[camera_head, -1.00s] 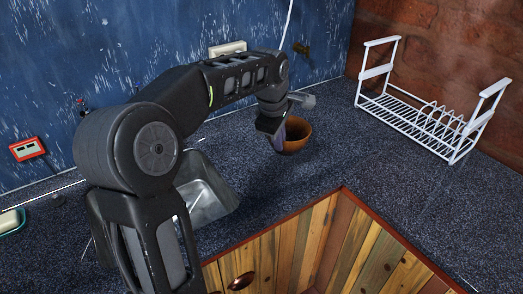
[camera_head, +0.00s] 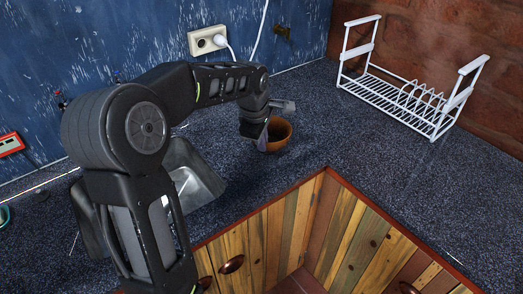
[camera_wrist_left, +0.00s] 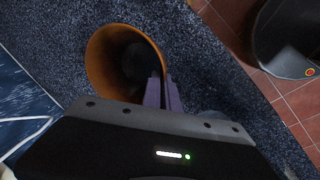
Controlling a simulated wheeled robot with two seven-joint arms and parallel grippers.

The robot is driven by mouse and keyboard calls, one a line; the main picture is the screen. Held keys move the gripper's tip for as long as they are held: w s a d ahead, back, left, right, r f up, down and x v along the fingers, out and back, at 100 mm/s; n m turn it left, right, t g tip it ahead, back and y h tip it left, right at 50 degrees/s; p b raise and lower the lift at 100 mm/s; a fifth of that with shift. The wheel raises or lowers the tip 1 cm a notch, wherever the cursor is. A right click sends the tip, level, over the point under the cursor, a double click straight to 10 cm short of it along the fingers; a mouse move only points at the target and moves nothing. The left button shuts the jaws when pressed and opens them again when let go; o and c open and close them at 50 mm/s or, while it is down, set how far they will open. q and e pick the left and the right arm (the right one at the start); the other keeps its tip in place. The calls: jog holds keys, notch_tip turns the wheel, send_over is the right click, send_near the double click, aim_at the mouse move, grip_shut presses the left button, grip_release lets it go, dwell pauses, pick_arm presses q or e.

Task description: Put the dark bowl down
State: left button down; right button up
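The dark bowl (camera_head: 279,136), brown-orange with a dark inside, is at my left gripper over the speckled dark counter (camera_head: 330,125). My left gripper (camera_head: 262,140) reaches down at the bowl's left side. In the left wrist view the bowl (camera_wrist_left: 98,62) is left of the two purple fingers (camera_wrist_left: 163,92). They are close together with the bowl's rim between them, one finger on the inner side. Whether the bowl's base touches the counter is hard to tell. My right gripper is not in view.
A white wire dish rack (camera_head: 400,100) stands at the back right by the brick wall. A metal sink (camera_head: 190,180) lies left of the bowl, partly behind my arm. A wall socket (camera_head: 207,40) with a plug is behind. The counter right of the bowl is clear.

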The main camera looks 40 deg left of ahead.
pick_arm(q)
jog(key=shift+f, duration=1.8)
jog(key=shift+f, duration=0.1)
jog(key=c, duration=1.6)
grip_release()
jog(key=shift+c, duration=0.2)
jog(key=v, duration=1.2)
